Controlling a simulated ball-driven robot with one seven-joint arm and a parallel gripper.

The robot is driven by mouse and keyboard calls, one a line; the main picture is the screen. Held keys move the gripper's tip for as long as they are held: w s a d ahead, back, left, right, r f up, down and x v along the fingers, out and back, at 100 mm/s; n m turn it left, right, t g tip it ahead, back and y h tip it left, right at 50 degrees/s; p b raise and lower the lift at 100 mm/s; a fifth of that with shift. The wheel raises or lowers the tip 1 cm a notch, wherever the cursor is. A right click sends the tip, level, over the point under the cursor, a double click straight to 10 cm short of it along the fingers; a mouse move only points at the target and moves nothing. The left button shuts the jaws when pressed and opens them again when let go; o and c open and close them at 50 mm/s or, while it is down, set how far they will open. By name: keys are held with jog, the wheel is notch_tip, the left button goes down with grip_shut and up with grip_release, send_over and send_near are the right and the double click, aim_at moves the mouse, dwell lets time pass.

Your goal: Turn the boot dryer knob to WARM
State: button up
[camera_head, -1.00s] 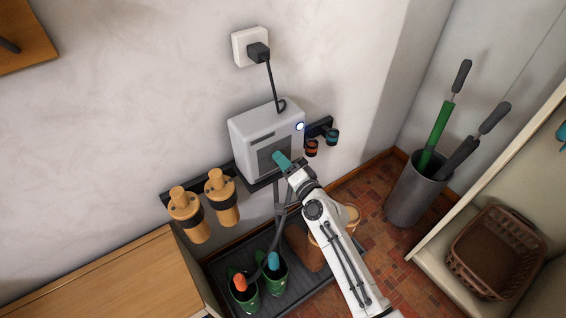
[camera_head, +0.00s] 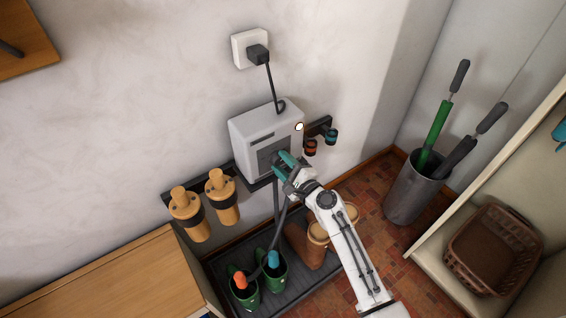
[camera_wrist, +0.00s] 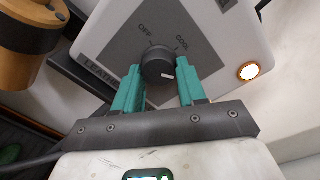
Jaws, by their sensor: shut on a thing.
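The boot dryer (camera_head: 262,128) is a pale box with a grey front panel, fixed to the wall; it also fills the top of the wrist view (camera_wrist: 222,35). Its dark round knob (camera_wrist: 157,62) sits between the two green fingers of my gripper (camera_wrist: 159,72), which is shut on it. The knob's white mark points to the lower right in the wrist view. OFF and COOL are readable above the knob; I see no WARM label, and the fingers cover part of the panel. The indicator lamp (camera_wrist: 249,71) glows warm orange-white. My gripper (camera_head: 284,160) hides the knob in the head view.
Green boots (camera_head: 272,272) and brown boots (camera_head: 305,245) stand on the dark tray (camera_head: 290,297) below. A grey bin (camera_head: 410,195) with long-handled tools stands at right. A cord runs to the wall socket (camera_head: 241,48).

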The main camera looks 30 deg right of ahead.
jog(key=shift+f+m, duration=0.15)
jog(key=shift+m, duration=0.95)
jog(key=o, duration=1.1)
jog(key=shift+c, duration=0.2)
jog(key=s, duration=1)
jog(key=shift+s+d+r, duration=0.2)
jog(key=shift+s+d, duration=0.05)
jog(key=shift+s, duration=0.15)
